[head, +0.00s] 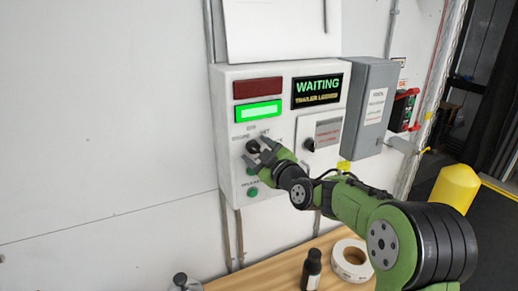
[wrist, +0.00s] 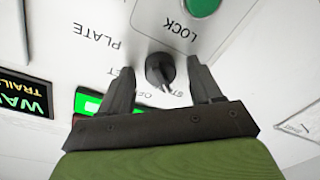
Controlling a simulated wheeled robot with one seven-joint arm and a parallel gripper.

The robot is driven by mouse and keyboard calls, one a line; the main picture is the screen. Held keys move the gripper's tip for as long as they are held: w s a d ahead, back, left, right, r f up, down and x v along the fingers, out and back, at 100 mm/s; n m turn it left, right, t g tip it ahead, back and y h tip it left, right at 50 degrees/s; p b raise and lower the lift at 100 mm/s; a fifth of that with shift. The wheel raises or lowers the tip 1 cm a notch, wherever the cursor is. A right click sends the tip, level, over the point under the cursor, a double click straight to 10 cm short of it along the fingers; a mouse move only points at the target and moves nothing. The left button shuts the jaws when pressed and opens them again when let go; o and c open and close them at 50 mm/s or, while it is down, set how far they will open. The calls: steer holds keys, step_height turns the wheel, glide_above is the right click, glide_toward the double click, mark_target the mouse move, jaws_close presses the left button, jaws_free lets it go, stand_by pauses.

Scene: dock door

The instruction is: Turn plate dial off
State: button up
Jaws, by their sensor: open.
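The plate dial (wrist: 160,72) is a small black knob on the white control panel (head: 228,110). In the wrist view it sits between my two fingers, with the word PLATE printed beside it and upside-down lettering below. My gripper (head: 256,152) is open in front of the panel's left side, its fingers on either side of the dial. Gaps show between the dial and both fingers in the wrist view. In the head view the gripper partly covers the dial and its labels.
The panel also bears a lit green indicator (head: 258,111), a dark red one (head: 258,87), a WAITING display (head: 317,90) and a second black knob (head: 309,144). A grey box (head: 368,105) stands out at the right. A wooden table with a bottle (head: 312,268) and tape roll (head: 351,259) is below.

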steer(key=shift+f, duration=0.1)
steer(key=c, duration=1)
steer(key=shift+c, duration=0.2)
steer(key=shift+f+m+b, duration=0.1)
steer(key=shift+m+b, duration=0.3)
steer(key=shift+b, duration=0.35)
steer(key=m+b, duration=0.4)
steer(key=shift+f, duration=0.15)
steer(key=m+b, duration=0.3)
steer(key=m, duration=0.2)
steer(key=shift+s+a+t, duration=0.1)
steer(key=shift+t, duration=0.3)
steer(key=shift+m, duration=0.3)
steer(key=shift+r, duration=0.2)
